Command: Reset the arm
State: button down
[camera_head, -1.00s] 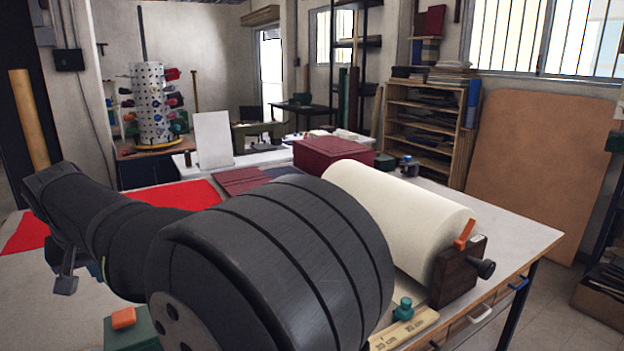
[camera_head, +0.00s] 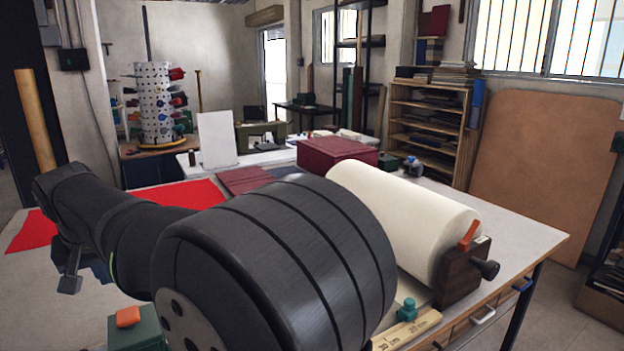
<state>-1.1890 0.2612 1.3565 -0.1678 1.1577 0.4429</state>
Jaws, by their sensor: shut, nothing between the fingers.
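My arm crosses the left and middle of the view, its thick dark links filling the front. My gripper (camera_head: 70,284) shows only as a small grey piece hanging below the arm's far end at the left, above the pale table (camera_head: 60,320). Its fingers look closed together with nothing held. Most of the gripper body is hidden behind my arm.
A red cloth (camera_head: 190,196) lies on the table behind my arm. A cream roll (camera_head: 405,222) on a wooden stand (camera_head: 462,272) lies close right of the arm. A green box (camera_head: 140,330) with an orange piece (camera_head: 128,317) sits in front. A maroon box (camera_head: 335,155) stands behind.

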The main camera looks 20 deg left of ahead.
jog(key=shift+s+a+f+n+g, duration=0.1)
jog(key=shift+s+a+n, duration=0.15)
jog(key=shift+a, duration=0.2)
jog(key=shift+s+a+r+n+g, duration=0.1)
jog(key=shift+s+a+n, duration=0.2)
jog(key=shift+a, duration=0.15)
jog(key=shift+s+a+f+n+g, duration=0.1)
jog(key=shift+s+a+n, duration=0.15)
jog(key=shift+a, duration=0.2)
jog(key=c, duration=1.9)
grip_release()
jog(key=shift+c, duration=0.2)
jog(key=o, duration=1.4)
jog(key=shift+m, duration=0.7)
jog(key=s+d+r, duration=0.4)
jog(key=shift+s+r, duration=0.3)
jog(key=shift+s, duration=0.05)
jog(key=o, duration=0.4)
jog(key=shift+s+d, duration=0.1)
jog(key=shift+c, duration=0.2)
jog(key=shift+o, duration=0.9)
jog(key=x, duration=0.9)
jog(key=shift+w+f, duration=0.2)
jog(key=shift+w, duration=0.15)
